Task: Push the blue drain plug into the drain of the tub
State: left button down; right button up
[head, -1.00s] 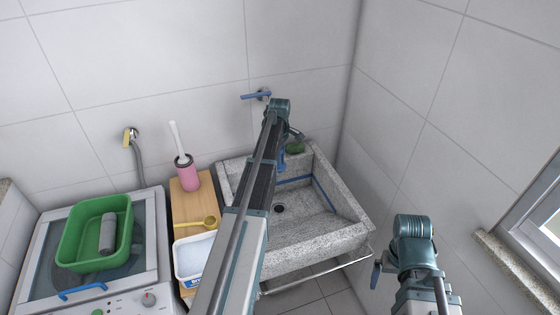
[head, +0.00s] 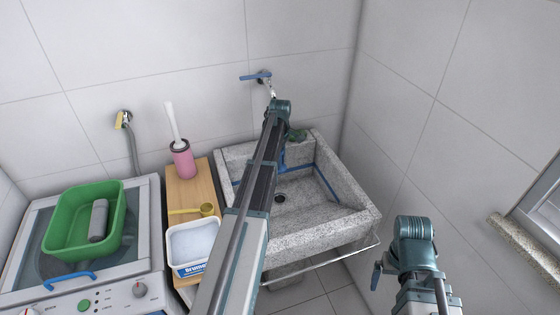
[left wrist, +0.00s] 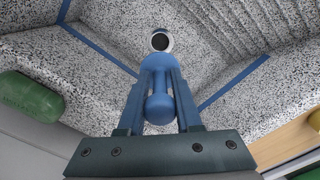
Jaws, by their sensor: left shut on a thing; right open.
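The tub (head: 330,232) is a speckled grey stone sink in the corner, with its dark drain (head: 279,198) in the floor. My left gripper (head: 282,163) is over the tub. In the left wrist view it is shut on the blue drain plug (left wrist: 158,108), which has a round knob between the fingers. The plug's height above the drain is hard to tell. My right gripper (head: 377,275) is open and empty, right of the tub.
A green object (head: 296,135) sits on the tub's back ledge; a blue-handled tap (head: 256,76) is on the wall above. Left of the tub, a wooden board (head: 203,183) holds a pink brush holder (head: 183,160), yellow scoop (head: 206,210) and white box (head: 192,242). A green basin (head: 75,235) stands on the washer.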

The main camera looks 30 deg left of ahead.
pick_arm(q)
jog(key=shift+f+b, duration=7.7)
jog(key=shift+f, duration=0.35)
jog(key=shift+f+b, duration=1.1)
jog(key=shift+f, duration=0.05)
jog(key=c, duration=0.5)
grip_release()
jog(key=shift+r, duration=0.1)
notch_tip(320, 180, up, 14)
jog(key=p, duration=1.4)
jog(key=shift+f, duration=0.25)
